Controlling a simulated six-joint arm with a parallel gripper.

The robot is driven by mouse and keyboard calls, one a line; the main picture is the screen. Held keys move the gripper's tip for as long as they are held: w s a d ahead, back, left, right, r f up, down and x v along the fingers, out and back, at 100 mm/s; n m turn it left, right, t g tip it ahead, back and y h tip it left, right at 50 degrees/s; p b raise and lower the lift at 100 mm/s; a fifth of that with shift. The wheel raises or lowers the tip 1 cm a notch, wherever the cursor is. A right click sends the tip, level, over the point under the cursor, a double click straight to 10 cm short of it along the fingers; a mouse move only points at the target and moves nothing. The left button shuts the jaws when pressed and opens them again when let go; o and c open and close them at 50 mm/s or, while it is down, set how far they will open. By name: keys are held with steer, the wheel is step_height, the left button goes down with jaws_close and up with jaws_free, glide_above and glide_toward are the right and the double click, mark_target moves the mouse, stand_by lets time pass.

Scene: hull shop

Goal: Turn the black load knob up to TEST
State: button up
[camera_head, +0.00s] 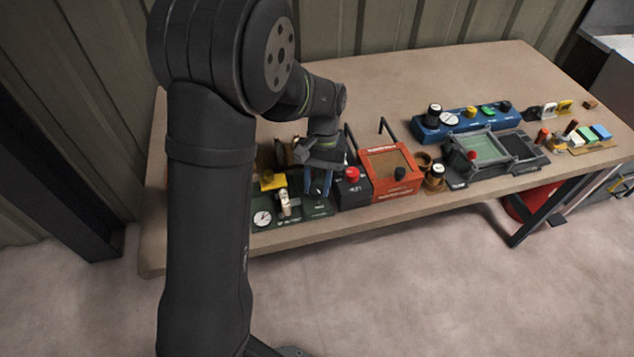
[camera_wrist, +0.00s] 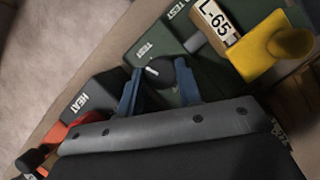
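The black load knob (camera_wrist: 158,72) shows in the wrist view, with a white pointer mark on its top. The pointer mark does not clearly line up with the label. My gripper (camera_wrist: 158,68) is open, with one blue finger on each side of the knob and a visible gap to each. In the head view my gripper (camera_head: 320,186) points down over the green panel (camera_head: 300,236), and the knob is hidden there.
A yellow part (camera_wrist: 270,55) and an L-65 tag (camera_wrist: 219,28) stand close on the right. A dark box with a red button (camera_head: 352,173) and an orange-red box (camera_head: 390,158) stand to the right in the head view. The table's front strip is clear.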

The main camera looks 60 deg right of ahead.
steer(key=shift+c, duration=1)
steer(key=shift+s+m+t, duration=0.1)
steer(key=shift+m+t, duration=0.5)
steer(key=shift+m, duration=1.1)
steer(key=o, duration=0.7)
steer(key=v, duration=1.7)
steer(key=shift+d+r, duration=0.15)
steer(key=shift+r, duration=0.05)
steer(key=shift+o, duration=0.5)
